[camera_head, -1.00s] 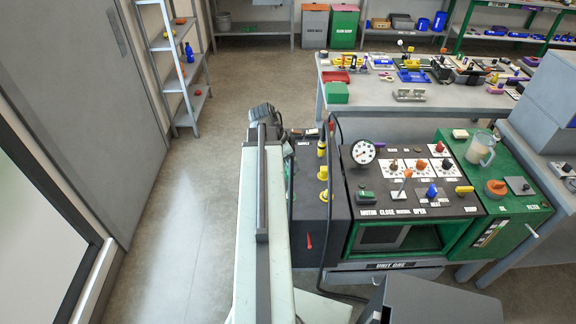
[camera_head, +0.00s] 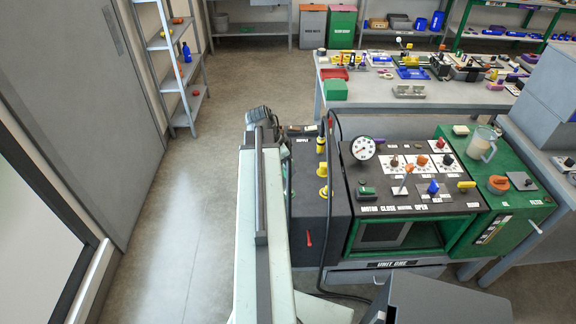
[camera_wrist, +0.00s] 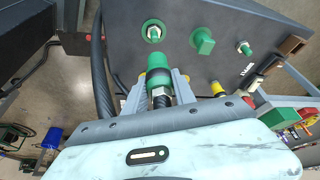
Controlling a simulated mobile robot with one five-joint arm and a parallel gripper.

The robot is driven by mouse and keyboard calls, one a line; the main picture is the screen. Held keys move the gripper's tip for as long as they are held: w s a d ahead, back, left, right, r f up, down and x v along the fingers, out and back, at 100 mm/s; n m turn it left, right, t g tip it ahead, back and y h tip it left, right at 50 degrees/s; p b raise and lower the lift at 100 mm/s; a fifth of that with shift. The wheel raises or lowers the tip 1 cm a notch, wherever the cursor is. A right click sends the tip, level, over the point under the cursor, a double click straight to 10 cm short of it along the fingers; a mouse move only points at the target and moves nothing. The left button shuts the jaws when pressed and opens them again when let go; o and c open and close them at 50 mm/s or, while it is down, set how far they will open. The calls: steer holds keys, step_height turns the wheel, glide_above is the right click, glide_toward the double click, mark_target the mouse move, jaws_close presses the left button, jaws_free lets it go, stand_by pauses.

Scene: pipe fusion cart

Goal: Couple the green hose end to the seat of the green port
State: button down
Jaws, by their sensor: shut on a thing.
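In the wrist view my gripper (camera_wrist: 159,88) is shut on the green hose end (camera_wrist: 158,64), with one grey finger on each side. The hose end has a green sleeve, a dark band and a metal nut, and a black hose runs back from it. The green port (camera_wrist: 153,31), a green ring around a metal fitting, sits on the dark panel just beyond the sleeve. Whether the sleeve touches the port, I cannot tell. In the head view my arm hides the hose end and the port.
Beside the port, a green knob (camera_wrist: 202,42) and a smaller green fitting (camera_wrist: 243,49) stick out of the panel. A thick black hose (camera_wrist: 101,75) hangs close on the left. In the head view the cart (camera_head: 400,190) stands right of my arm; floor is clear on the left.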

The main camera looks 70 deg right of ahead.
mark_target(288, 174)
steer(key=shift+f+b, duration=2.25)
steer(key=shift+f, duration=0.25)
steer(key=shift+f+b, duration=2.1)
steer(key=c, duration=0.9)
jaws_free()
steer(key=shift+c, duration=0.2)
steer(key=p+v, duration=0.7)
steer(key=v, duration=0.1)
steer(key=shift+w, duration=0.1)
